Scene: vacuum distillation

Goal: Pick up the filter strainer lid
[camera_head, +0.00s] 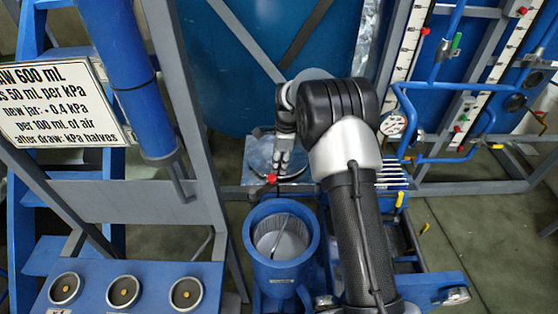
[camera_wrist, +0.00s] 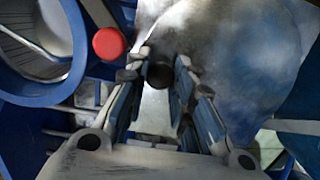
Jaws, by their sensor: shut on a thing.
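The filter strainer lid is a round grey metal disc (camera_head: 296,163) behind the open blue strainer body (camera_head: 248,246). In the wrist view the lid (camera_wrist: 225,50) fills the upper right, with a dark knob (camera_wrist: 160,74) between my fingertips. My gripper (camera_head: 281,163) points down over the lid and is shut on its knob; in the wrist view the fingers (camera_wrist: 160,75) flank the knob on both sides. The fingers and wrist hide part of the lid. I cannot tell whether the lid is raised or resting on the surface below it.
A red knob (camera_head: 271,178) stands between the lid and the strainer; it is close left of my fingers in the wrist view (camera_wrist: 109,43). A blue frame with pipes and gauges (camera_head: 392,125) stands to the right. A panel with round sockets (camera_head: 123,291) is front left.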

